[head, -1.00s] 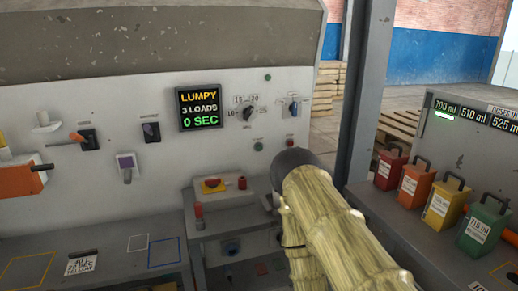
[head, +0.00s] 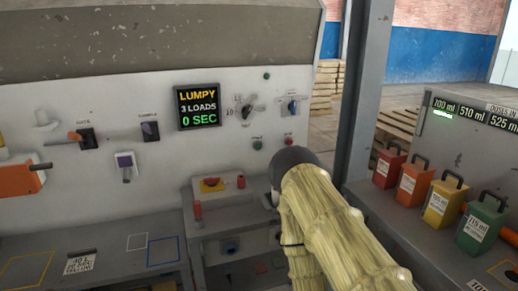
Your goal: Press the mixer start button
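The mixer's pale control panel (head: 215,150) fills the left and middle of the head view. A small dark green button (head: 257,145) and a small red button (head: 288,139) sit side by side low on its right part. Their labels are too small to read surely, so I cannot confirm which is the start button. A dark display (head: 197,107) reads LUMPY, 3 LOADS, 0 SEC. My arm (head: 335,225), in a straw-coloured sleeve, reaches up from below, its dark round joint just below the red button. My gripper is not visible, apparently hidden behind the arm.
A grey dial (head: 249,107) and a blue knob (head: 292,106) sit above the buttons. A small stand (head: 225,215) with red parts lies below. A grey post (head: 357,90) rises at right, beside a shelf with several coloured dosing containers (head: 413,178).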

